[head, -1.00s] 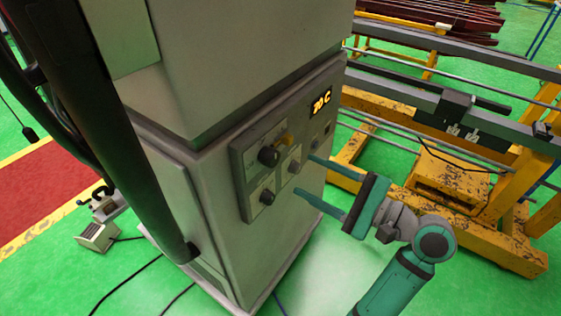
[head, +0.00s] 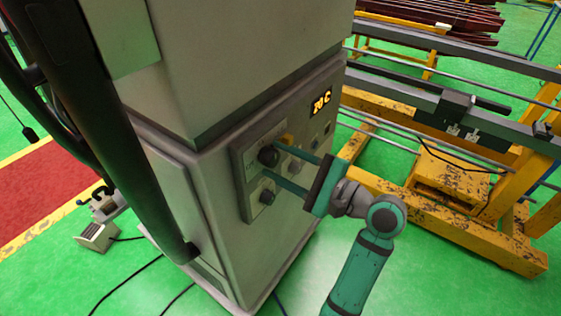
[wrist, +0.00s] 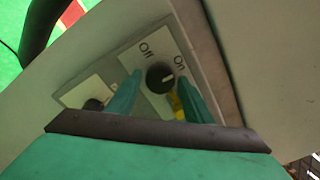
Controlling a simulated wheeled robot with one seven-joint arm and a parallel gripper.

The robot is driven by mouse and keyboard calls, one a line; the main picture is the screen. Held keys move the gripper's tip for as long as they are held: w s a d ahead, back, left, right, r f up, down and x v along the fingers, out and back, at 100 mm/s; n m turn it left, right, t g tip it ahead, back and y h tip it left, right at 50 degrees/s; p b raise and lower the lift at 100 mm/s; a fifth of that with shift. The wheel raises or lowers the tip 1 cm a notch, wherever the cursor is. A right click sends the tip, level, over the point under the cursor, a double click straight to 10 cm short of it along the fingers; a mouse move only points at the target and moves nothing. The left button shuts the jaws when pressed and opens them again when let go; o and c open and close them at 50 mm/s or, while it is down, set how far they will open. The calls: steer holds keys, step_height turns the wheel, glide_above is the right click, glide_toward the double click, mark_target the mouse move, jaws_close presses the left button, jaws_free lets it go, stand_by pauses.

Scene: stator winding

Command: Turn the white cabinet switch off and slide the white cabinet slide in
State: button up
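The white cabinet (head: 175,78) has a control panel with a black rotary switch (head: 268,155). In the wrist view the switch (wrist: 160,77) sits below the labels Off and On, and its small light mark appears on the On side. My gripper (head: 269,161) is open in front of the panel, fingers pointing at it. In the wrist view its fingers (wrist: 158,95) lie on either side of the switch; contact cannot be told. A yellow part (head: 288,138) lies beside the switch, partly hidden by a finger. I cannot make out which part is the slide.
A thick black hose (head: 125,150) hangs at the cabinet's left. A yellow steel frame (head: 455,215) stands close on the right. Green floor is clear in front.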

steer(key=c, duration=0.7)
steer(key=shift+n, duration=0.3)
steer(key=n, duration=0.3)
steer(key=shift+n, duration=0.3)
steer(key=n, duration=0.3)
steer(key=shift+n, duration=0.3)
steer(key=n, duration=0.5)
steer(key=shift+d, duration=0.1)
steer(key=n, duration=0.5)
